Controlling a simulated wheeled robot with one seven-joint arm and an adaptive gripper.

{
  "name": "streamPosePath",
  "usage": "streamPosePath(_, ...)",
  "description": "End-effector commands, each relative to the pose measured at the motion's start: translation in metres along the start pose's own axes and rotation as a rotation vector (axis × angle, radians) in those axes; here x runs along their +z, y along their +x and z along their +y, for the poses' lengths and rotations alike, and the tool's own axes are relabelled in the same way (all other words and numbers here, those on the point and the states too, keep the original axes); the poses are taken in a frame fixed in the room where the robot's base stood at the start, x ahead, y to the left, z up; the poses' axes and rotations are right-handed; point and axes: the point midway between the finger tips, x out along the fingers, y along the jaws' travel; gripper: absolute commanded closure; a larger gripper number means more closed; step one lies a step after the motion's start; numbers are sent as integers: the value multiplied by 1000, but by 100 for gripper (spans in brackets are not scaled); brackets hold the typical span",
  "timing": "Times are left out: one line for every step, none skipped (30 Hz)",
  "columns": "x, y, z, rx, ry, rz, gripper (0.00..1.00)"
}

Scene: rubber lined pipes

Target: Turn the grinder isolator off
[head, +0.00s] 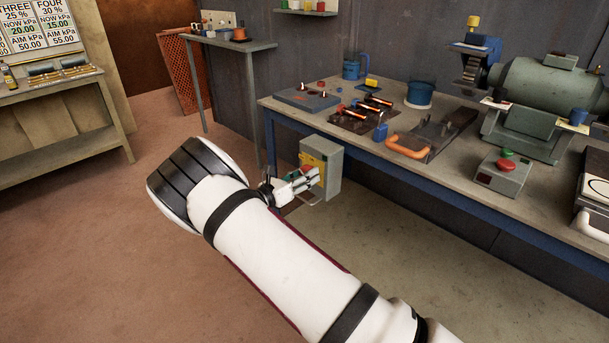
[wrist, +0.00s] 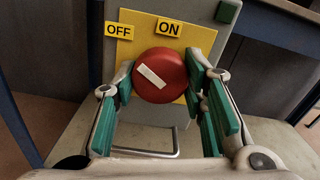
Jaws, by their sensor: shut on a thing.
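The grinder isolator is a grey box (head: 327,158) below the front edge of the workbench, with a yellow plate (wrist: 205,38) on its face. The plate carries an OFF label (wrist: 118,30) at left and an ON label (wrist: 168,27) at upper middle. A round red knob (wrist: 160,75) with a white bar sits on the plate. The bar is tilted, its upper end toward the left, on the OFF side. My gripper (head: 308,178) is shut on the red knob, with green-padded fingers on its left and right sides in the wrist view. The knob is partly hidden in the head view.
The workbench (head: 290,103) above holds a green grinder (head: 545,85), a red-and-green button box (head: 502,172), an orange-handled tool (head: 408,146) and blue pots. A blue bench leg stands left of the isolator. The floor at left is clear.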

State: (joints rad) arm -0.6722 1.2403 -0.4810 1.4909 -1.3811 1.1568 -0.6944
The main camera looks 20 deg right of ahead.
Motion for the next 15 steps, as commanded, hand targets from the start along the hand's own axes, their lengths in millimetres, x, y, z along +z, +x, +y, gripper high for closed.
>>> streamPosePath(0, -1, 0, 1, -44, 1, 89)
streamPosePath(0, -1, 0, 1, -72, 1, 89)
streamPosePath(0, -1, 0, 1, -110, 1, 89)
streamPosePath(0, -1, 0, 1, -138, 1, 89)
streamPosePath(0, -1, 0, 1, -165, 1, 89)
streamPosePath(0, -1, 0, 1, -202, 1, 89)
streamPosePath(0, -1, 0, 1, -228, 1, 89)
streamPosePath(0, -1, 0, 1, -254, 1, 89)
streamPosePath(0, -1, 0, 1, -287, 1, 89)
streamPosePath(0, -1, 0, 1, -311, 1, 89)
streamPosePath(0, -1, 0, 1, -335, 1, 89)
streamPosePath(0, -1, 0, 1, -365, 1, 89)
streamPosePath(0, -1, 0, 1, -385, 1, 89)
streamPosePath(0, -1, 0, 2, -405, 1, 89)
streamPosePath(0, -1, 0, 2, -431, 1, 89)
